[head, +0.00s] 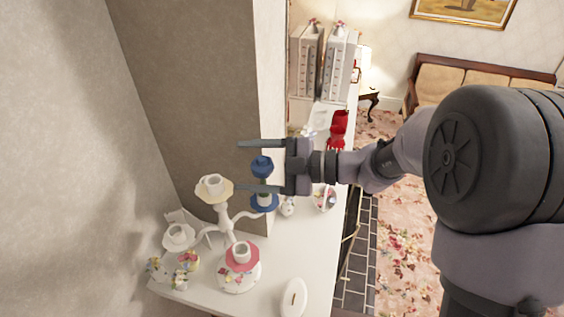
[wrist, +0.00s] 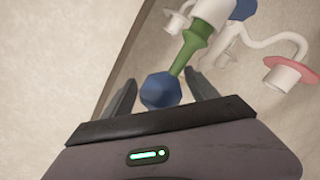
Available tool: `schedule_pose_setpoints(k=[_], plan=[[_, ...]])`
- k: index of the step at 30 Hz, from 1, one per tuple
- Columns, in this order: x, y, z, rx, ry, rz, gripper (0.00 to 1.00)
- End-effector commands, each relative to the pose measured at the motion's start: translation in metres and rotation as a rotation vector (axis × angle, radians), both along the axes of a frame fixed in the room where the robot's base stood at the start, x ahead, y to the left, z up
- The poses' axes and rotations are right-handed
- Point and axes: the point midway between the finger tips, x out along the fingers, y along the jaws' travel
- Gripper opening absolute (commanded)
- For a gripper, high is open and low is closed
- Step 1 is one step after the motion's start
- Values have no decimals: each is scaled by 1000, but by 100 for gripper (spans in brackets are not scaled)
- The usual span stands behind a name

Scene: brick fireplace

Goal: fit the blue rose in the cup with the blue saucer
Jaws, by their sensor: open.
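The blue rose (head: 262,166) stands roughly upright over the cup with the blue saucer (head: 264,206) on the white candelabra (head: 228,225). In the wrist view the blue rose (wrist: 160,90) has a green stem (wrist: 196,42) that runs to the white cup (wrist: 214,10), with part of the blue saucer (wrist: 243,8) behind. The stem's lower end appears to be inside the cup; its depth is hidden. My gripper (head: 250,166) is open, with one finger on each side of the rose head and visible gaps. It also shows in the wrist view (wrist: 163,92).
Other candelabra arms carry cups with a cream saucer (head: 215,196), a white saucer (head: 178,240) and a pink saucer (head: 242,262). The white shelf (head: 270,285) holds small figurines, a red ornament (head: 338,130) and books (head: 325,65). A wall column (head: 205,90) stands close behind.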

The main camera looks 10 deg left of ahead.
Motion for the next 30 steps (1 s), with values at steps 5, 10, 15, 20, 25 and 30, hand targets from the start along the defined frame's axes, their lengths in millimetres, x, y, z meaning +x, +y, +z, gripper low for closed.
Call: schedule_pose_setpoints(k=[5, 10, 15, 20, 25, 30], plan=[[1, -18, 1, 1, -2, -3, 68], [2, -65, 7, 0, -3, -7, 68], [2, -118, 14, 0, -2, -7, 68], [2, -155, 21, 1, -2, -3, 68], [1, -172, 25, 0, 0, -1, 68], [1, -173, 26, 0, 0, 0, 68]])
